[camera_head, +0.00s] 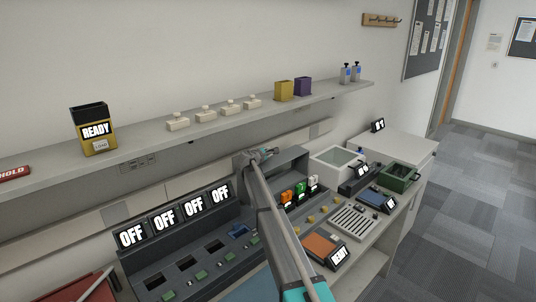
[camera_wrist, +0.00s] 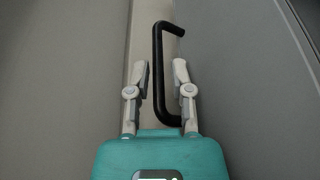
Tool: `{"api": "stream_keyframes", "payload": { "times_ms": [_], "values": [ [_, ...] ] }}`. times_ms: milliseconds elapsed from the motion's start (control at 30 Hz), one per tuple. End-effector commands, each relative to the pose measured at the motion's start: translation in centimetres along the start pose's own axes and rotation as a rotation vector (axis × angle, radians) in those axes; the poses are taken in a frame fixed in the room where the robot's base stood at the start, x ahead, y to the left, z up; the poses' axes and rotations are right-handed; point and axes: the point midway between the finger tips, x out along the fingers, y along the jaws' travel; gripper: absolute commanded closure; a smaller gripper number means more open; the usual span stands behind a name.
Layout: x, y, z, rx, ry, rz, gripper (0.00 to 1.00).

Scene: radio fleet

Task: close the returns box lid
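In the wrist view my gripper (camera_wrist: 160,72) is open, with one finger on each side of a black bar handle (camera_wrist: 158,70). The handle stands between the fingers with a small gap to each; I see no firm contact. Behind it are a pale strip and plain grey surfaces. I cannot tell from this view whether the handle belongs to the returns box lid. In the head view my arm crosses the bench and I cannot make out the fingers. No label there names the returns box. A white-rimmed open box (camera_head: 316,166) and a green open box (camera_head: 412,181) stand at the bench's right end.
A charger row with several OFF screens (camera_head: 165,219) is left of my arm. Coloured radios (camera_head: 300,190), an orange pad (camera_head: 318,246) and a slotted grille (camera_head: 355,221) are right of it. A shelf (camera_head: 230,117) runs above. The carpet at right is clear.

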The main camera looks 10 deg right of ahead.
Motion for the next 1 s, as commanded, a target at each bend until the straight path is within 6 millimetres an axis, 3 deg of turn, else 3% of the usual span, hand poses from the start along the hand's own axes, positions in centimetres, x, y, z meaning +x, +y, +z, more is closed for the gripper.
{"api": "stream_keyframes", "payload": {
  "times_ms": [233,400,1000],
  "values": [
    [0.0,0.01,0.0,0.0,0.0,0.0,0.72],
    [-0.02,0.0,0.0,0.0,0.0,0.0,1.0],
    [0.0,-0.13,0.16,0.003,-0.002,-0.002,1.0]
  ]
}}
